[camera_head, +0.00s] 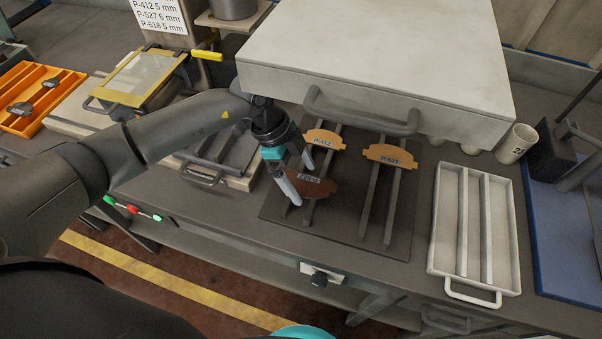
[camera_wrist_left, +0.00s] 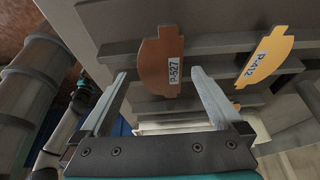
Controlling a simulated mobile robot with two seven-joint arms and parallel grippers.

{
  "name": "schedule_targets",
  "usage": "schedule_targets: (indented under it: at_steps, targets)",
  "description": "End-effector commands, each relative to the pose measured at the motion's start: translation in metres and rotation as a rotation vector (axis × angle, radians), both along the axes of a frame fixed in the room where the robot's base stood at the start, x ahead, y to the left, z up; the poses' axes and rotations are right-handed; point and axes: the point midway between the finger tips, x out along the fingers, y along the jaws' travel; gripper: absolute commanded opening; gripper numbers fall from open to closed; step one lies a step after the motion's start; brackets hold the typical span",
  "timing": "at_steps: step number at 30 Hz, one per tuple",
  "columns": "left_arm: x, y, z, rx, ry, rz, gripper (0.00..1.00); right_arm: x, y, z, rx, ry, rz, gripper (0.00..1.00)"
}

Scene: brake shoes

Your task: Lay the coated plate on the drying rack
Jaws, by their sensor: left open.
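The dark brown plate labelled P-527 (camera_head: 320,188) lies across two bars of the dark rack (camera_head: 272,208), at the near left. It also shows in the left wrist view (camera_wrist_left: 160,62), beyond the fingertips and between them. My left gripper (camera_head: 300,174) is open, with its two fingers apart at the left part of this plate; I cannot tell whether they touch it. Two orange-tan plates lie farther back on the rack bars, one labelled P-412 (camera_head: 324,138) and one at the right (camera_head: 390,155). My right gripper does not show clearly in either view.
A large pale box with a grey handle (camera_head: 360,118) overhangs the back of the rack. A pale tray with bars (camera_head: 448,225) stands to the right, beside a blue mat (camera_head: 560,255). A cup (camera_head: 516,143) stands behind the tray. An orange tray (camera_head: 18,120) is at far left.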

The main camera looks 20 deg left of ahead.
Motion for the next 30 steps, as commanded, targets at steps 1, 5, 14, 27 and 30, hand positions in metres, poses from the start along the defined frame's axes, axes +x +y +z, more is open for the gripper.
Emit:
schedule_targets:
  at_steps: [1,5,14,27,30]
  targets:
    - [0.0,0.0,0.0,0.0,0.0,0.0,1.0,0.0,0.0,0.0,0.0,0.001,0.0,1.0]
    - [0.0,0.0,0.002,0.0,0.0,0.0,1.0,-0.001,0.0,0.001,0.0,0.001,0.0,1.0]
    - [0.002,0.015,0.048,0.002,-0.005,0.002,1.0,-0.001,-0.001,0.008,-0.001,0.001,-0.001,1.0]
    - [0.002,0.044,0.118,0.0,-0.002,0.001,1.0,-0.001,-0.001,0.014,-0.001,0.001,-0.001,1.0]
    - [0.002,0.046,0.122,0.0,-0.001,0.0,1.0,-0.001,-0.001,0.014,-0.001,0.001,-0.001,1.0]
